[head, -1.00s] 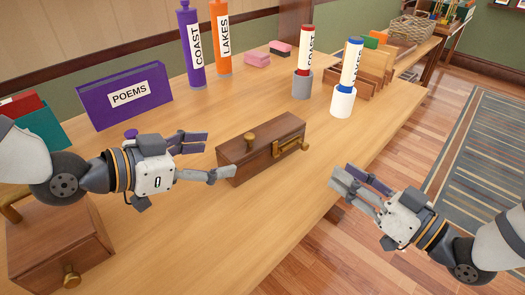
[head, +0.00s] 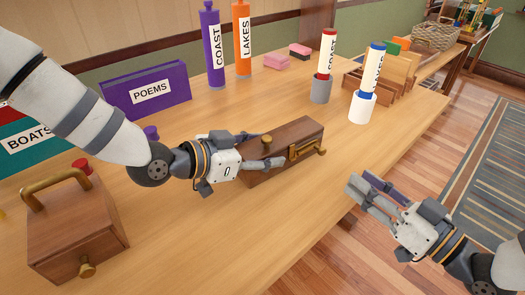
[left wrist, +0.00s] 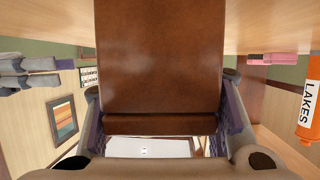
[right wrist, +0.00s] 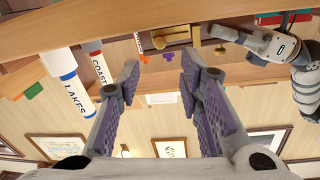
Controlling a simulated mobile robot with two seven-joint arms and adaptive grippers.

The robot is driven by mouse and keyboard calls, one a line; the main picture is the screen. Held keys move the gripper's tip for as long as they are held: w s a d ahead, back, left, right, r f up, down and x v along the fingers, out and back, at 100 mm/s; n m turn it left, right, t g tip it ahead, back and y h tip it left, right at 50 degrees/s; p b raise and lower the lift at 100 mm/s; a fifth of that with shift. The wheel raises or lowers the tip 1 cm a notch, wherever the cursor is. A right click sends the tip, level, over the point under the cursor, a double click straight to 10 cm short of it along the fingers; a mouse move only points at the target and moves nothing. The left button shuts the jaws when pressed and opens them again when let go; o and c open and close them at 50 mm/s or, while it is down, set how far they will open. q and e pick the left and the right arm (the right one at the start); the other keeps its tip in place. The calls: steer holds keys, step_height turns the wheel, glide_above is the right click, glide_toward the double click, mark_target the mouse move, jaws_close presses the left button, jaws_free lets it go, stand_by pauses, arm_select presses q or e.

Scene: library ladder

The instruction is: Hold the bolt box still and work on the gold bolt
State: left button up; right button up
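My left gripper (head: 272,157) is open around the box's left end, one finger along the front side. In the left wrist view the box (left wrist: 160,60) fills the space between the spread fingers; I cannot tell whether they touch it. My right gripper (head: 367,186) is open and empty, apart from the box, past the table's front edge.
A second wooden box (head: 78,228) with a gold handle stands at the left front. A white holder (head: 362,108) and a grey holder (head: 320,90) with labelled tubes stand behind to the right. A purple POEMS book (head: 150,95) stands behind. The table front is clear.

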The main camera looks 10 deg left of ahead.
steer(key=c, duration=0.7)
steer(key=shift+w+r, duration=0.15)
steer(key=shift+w, duration=0.2)
jaws_close()
steer(key=w+r+t+h, duration=0.1)
steer(key=w, duration=0.1)
steer(key=w+d+r+t, duration=0.1)
steer(key=w, duration=0.2)
steer(key=w+r+t+h, duration=0.1)
steer(key=w+r+t, duration=0.1)
steer(key=shift+w+d+m+h, duration=0.15)
steer(key=shift+w+m+h, duration=0.15)
steer(key=shift+m, duration=0.1)
steer(key=w+d+r+m+h, duration=0.55)
steer(key=r+m+h, duration=0.3)
steer(key=h, duration=0.35)
steer(key=w+d+r+m+h, duration=0.4)
steer(key=w+r+m+h, duration=0.4)
steer(key=h, duration=0.4)
steer(key=s+a+f+g+y, duration=0.3)
steer(key=s+a+g+y, duration=0.2)
steer(key=s+a+g, duration=0.1)
steer(key=s+a+f+m+g+y, duration=0.1)
steer(key=s+a+g+y, duration=0.3)
steer(key=a, duration=0.7)
steer(key=s+f+g, duration=0.1)
steer(key=s+g, duration=0.1)
steer(key=g, duration=0.1)
steer(key=shift+s+f+g+y, duration=0.4)
